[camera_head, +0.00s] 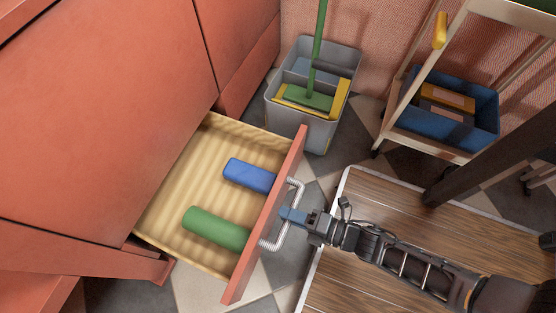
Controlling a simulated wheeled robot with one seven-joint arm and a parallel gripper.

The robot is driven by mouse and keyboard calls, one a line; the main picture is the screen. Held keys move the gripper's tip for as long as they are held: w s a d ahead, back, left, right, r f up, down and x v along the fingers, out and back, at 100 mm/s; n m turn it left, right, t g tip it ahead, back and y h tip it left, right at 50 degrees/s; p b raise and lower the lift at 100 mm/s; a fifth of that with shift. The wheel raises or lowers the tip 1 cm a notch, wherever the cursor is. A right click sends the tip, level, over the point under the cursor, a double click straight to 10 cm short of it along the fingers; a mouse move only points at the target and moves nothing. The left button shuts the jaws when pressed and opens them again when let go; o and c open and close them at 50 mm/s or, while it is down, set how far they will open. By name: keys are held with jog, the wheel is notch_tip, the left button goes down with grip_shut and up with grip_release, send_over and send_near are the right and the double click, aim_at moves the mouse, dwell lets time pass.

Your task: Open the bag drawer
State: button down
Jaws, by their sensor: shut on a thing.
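The drawer (175,190) stands pulled out from the red cabinet (100,110), with its pale wooden inside showing. A blue roll (250,175) and a green roll (216,228) lie in it, apart from each other, near the red drawer front (266,222). The curved metal handle (296,190) is on the outer face of that front. My gripper (292,215) reaches in from the right and is shut on the handle. The fingertips are small and partly merge with the handle, so their exact grip is hard to see.
A grey bucket (318,135) with a green-handled mop stands behind the drawer. A cart (440,148) holding a blue bin (475,125) stands at the upper right. A dark leg (490,160) and a wood-patterned mat (395,205) lie on the right.

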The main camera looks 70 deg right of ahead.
jog(key=shift+s+a, duration=0.2)
jog(key=shift+s, duration=0.2)
jog(key=c, duration=1)
grip_release()
jog(key=shift+d, duration=0.1)
jog(key=shift+s+r+p, duration=0.25)
jog(key=shift+s, duration=1)
jog(key=shift+s+r+p, duration=0.25)
jog(key=shift+s, duration=1.05)
jog(key=shift+s+r+p, duration=0.25)
jog(key=shift+s, duration=1)
jog(key=shift+r, duration=0.1)
jog(key=w+r+m+p, duration=0.1)
jog(key=r+m+p, duration=0.5)
jog(key=r, duration=1.4)
jog(key=w+r+m+p, duration=0.1)
jog(key=r+m+p, duration=0.5)
jog(key=r+p, duration=0.7)
jog(key=r+m+g+p, duration=0.1)
jog(key=r+m+p, duration=0.5)
jog(key=r, duration=2.2)
jog(key=shift+w+p, duration=0.4)
jog(key=shift+p, duration=1.5)
